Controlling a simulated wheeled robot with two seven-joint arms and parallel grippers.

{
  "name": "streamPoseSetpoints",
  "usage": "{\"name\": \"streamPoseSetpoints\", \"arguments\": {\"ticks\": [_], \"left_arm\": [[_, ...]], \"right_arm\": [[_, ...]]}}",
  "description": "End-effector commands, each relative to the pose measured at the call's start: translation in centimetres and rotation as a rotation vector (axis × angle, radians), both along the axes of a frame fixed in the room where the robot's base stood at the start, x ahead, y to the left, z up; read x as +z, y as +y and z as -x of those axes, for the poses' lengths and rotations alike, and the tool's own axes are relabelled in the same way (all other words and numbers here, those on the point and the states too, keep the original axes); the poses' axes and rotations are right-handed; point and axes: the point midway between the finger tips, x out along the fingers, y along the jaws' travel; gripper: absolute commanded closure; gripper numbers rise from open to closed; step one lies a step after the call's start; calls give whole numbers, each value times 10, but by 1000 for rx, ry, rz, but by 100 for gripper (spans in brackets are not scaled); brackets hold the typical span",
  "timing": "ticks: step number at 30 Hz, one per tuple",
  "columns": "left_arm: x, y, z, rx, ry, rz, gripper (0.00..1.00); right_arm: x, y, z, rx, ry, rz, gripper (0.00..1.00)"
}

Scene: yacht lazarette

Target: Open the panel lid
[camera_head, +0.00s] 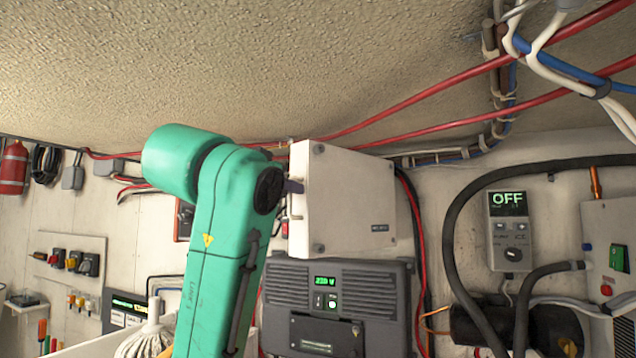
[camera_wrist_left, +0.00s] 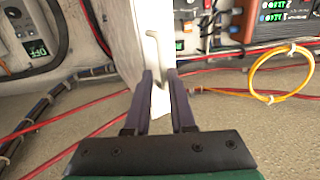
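The panel is a white box (camera_head: 350,200) on the wall in the middle of the head view, and its front lid looks closed. In the left wrist view its white side (camera_wrist_left: 120,35) fills the upper middle, with a slim white handle (camera_wrist_left: 153,48) along its edge. My left gripper (camera_head: 294,187) is at the box's left edge in the head view, mostly hidden behind my green arm. In the wrist view its two dark fingers (camera_wrist_left: 160,76) are apart, with the white edge and lower handle end between or just beyond them. Contact cannot be told. My right gripper is not in view.
A dark grey unit with a green display (camera_head: 334,301) sits directly below the box. A black hose (camera_head: 455,225) and a controller reading OFF (camera_head: 509,230) are to the right. Red cables (camera_head: 430,100) run above. A yellow cable loop (camera_wrist_left: 281,72) hangs near the gripper.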

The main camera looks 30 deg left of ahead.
Motion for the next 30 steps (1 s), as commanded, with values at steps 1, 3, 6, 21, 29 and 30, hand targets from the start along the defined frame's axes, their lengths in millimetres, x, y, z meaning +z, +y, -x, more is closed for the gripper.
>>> {"name": "streamPoseSetpoints", "arguments": {"ticks": [1,3,6,21,29,30], "left_arm": [[0,-4,3,-2,-2,-1,78],[-1,-9,7,-1,-2,0,78],[-1,-16,12,-1,-2,0,78],[0,-51,38,-2,-2,-1,78],[0,-68,52,-2,-1,0,78],[0,-71,54,-1,-1,0,78]], "right_arm": [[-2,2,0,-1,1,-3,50],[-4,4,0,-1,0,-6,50],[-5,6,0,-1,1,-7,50],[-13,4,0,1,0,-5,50],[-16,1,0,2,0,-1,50],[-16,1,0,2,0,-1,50]]}}
